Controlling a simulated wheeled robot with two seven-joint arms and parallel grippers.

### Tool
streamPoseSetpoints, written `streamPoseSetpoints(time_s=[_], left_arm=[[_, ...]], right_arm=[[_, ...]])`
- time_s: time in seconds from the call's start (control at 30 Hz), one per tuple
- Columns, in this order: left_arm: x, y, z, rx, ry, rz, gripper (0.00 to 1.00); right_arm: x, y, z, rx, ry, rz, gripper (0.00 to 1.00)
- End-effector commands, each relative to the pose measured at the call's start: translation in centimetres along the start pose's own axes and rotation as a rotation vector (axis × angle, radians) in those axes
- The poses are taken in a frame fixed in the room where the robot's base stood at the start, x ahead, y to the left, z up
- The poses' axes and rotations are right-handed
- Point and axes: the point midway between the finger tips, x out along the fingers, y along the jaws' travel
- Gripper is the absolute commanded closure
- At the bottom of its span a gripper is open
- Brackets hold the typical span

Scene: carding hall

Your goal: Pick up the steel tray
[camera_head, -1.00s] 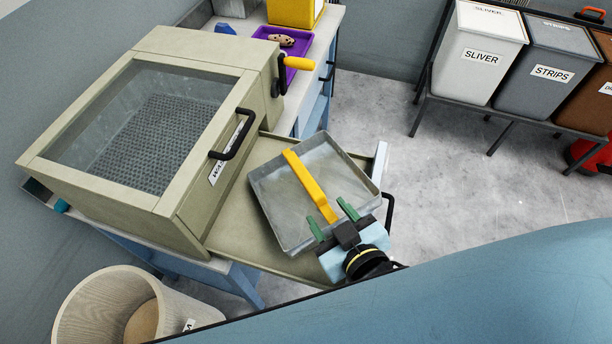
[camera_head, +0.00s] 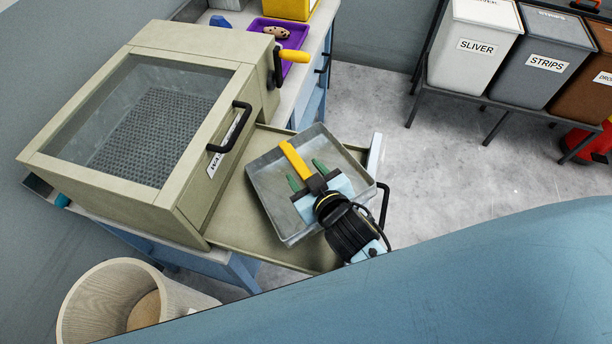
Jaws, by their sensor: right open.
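The steel tray (camera_head: 268,186) is a shallow grey metal pan with a yellow handle bar (camera_head: 294,160) across its middle. It sits tilted in the pulled-out beige drawer (camera_head: 231,221) of the beige machine. My right gripper (camera_head: 306,174) is over the tray, its two green fingers apart on either side of the yellow bar's line. The gripper body hides the near part of the bar. I cannot tell whether the fingers touch the bar. My left gripper is not in view.
The beige machine (camera_head: 195,47) with a clear window and black handle (camera_head: 233,128) stands left of the tray. A purple tray (camera_head: 294,68) lies on the bench behind. A wooden bin (camera_head: 90,303) stands front left. Labelled bins (camera_head: 470,72) stand back right; the floor between is clear.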

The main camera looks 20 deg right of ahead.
Motion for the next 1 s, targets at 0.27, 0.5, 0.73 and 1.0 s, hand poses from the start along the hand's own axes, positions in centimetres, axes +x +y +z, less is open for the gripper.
streamPoseSetpoints(time_s=[0.27, 0.5, 0.73, 1.0], left_arm=[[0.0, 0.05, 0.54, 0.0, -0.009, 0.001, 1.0], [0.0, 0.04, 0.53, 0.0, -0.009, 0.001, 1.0], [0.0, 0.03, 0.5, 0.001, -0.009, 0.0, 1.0], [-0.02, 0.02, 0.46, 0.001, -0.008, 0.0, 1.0]], right_arm=[[-0.02, -0.03, 0.01, 0.0, 0.0, 0.0, 0.64], [-0.04, -0.03, 0.0, 0.0, 0.0, 0.0, 0.95], [-0.05, -0.04, 0.0, 0.0, 0.0, 0.0, 1.0], [-0.06, 0.0, -0.21, 0.0, 0.005, 0.0, 1.0]])
